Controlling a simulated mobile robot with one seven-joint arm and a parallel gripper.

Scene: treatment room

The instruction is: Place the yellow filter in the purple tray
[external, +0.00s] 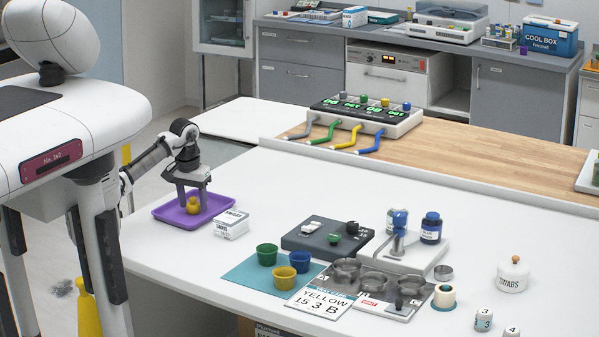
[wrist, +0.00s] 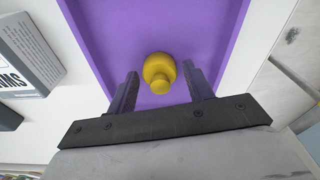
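The yellow filter (external: 193,206) is a small rounded piece with a knob. It is at the purple tray (external: 222,203), within its outline in both views. In the wrist view the filter (wrist: 159,70) shows against the purple floor of the tray (wrist: 215,30). My gripper (external: 193,193) is over the tray, pointing down, with its fingers on either side of the filter. In the wrist view my gripper (wrist: 161,82) is open, with a gap between each finger and the filter. Whether the filter rests on the tray floor is hard to tell.
A white box (external: 231,224) stands close to the tray's right side. Green, blue and yellow cups (external: 285,277) stand on a teal mat (external: 243,278). A dark scale-like device (external: 310,240) and a dark holder with round wells (external: 385,285) are further right. The white table behind the tray is clear.

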